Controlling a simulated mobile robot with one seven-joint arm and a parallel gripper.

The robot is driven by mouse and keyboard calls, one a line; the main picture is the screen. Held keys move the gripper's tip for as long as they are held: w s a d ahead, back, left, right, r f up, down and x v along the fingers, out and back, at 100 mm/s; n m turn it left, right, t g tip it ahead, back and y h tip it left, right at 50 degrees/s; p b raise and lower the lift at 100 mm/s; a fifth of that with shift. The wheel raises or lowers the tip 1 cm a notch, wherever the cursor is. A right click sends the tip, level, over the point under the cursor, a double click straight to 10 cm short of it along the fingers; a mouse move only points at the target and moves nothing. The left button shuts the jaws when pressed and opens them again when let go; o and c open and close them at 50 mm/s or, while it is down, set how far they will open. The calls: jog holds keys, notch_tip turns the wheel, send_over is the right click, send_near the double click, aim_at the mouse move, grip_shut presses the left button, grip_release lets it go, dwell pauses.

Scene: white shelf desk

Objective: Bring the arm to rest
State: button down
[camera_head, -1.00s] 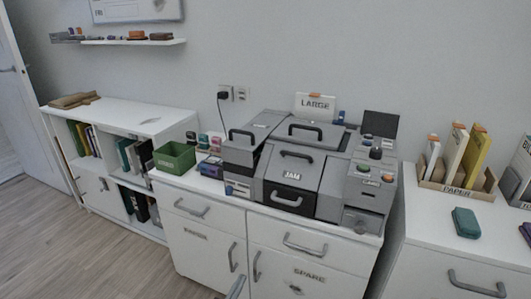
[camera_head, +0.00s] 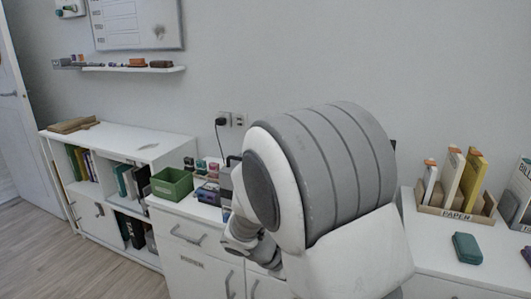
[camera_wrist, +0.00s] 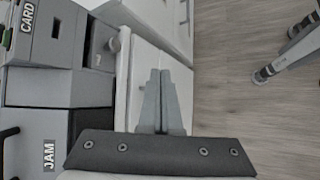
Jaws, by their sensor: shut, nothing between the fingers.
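My gripper (camera_wrist: 160,76) shows in the wrist view with its two grey fingers together and nothing between them. It is in front of a white drawer front, beside the grey machine (camera_wrist: 65,68) with its "CARD" and "JAM" labels. I cannot tell the distance to either. In the head view my large white and grey arm links fill the middle and hide nearly all of the machine. My gripper cannot be made out there.
A green bin (camera_head: 172,183) stands on the white desk left of my arm. A paper holder (camera_head: 457,203) and a teal box (camera_head: 467,247) are on the right-hand cabinet. In the wrist view, grey legs (camera_wrist: 288,52) stand on the open wood floor.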

jog(key=s+d+r+m+t+y, duration=0.1)
jog(key=s+r+m+t+y, duration=0.1)
jog(key=s+r+m+y, duration=0.5)
jog(key=s+d+r+m+t+y, duration=0.2)
jog(key=s+r+m, duration=0.2)
jog(key=s+r, duration=0.65)
notch_tip(320, 180, up, 20)
jog(key=p, duration=2.1)
jog(key=shift+s+f+g, duration=0.25)
jog(key=shift+s+g, duration=0.05)
jog(key=shift+s, duration=0.15)
